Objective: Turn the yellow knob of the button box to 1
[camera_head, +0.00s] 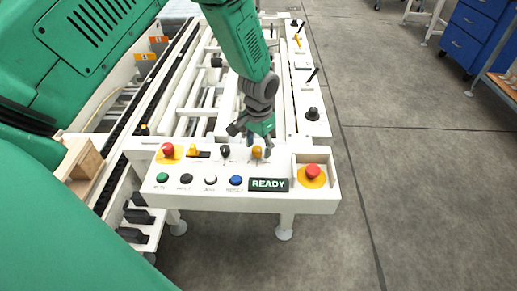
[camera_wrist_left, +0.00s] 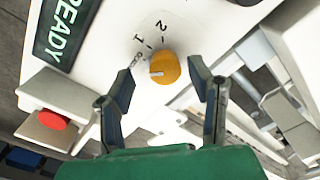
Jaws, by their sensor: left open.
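The yellow knob (camera_head: 257,152) sits near the back edge of the white button box (camera_head: 215,195), right of a black knob. In the left wrist view the yellow knob (camera_wrist_left: 166,67) shows close up, with a short white mark pointing left, toward a small printed word rather than the 1. The printed 1 and 2 are above the knob there. My left gripper (camera_wrist_left: 162,73) is open, its fingers on either side of the knob with gaps visible. In the head view the left gripper (camera_head: 258,138) is just behind and above the knob, partly covering the panel's back edge. My right gripper is not in view.
A red button (camera_head: 312,171) on a yellow disc is at the box's right end. Another red button (camera_head: 168,150), a black knob (camera_head: 224,151) and a lit READY display (camera_head: 268,185) are on the panel. White conveyor rails (camera_head: 195,85) lie behind. Open floor is to the right.

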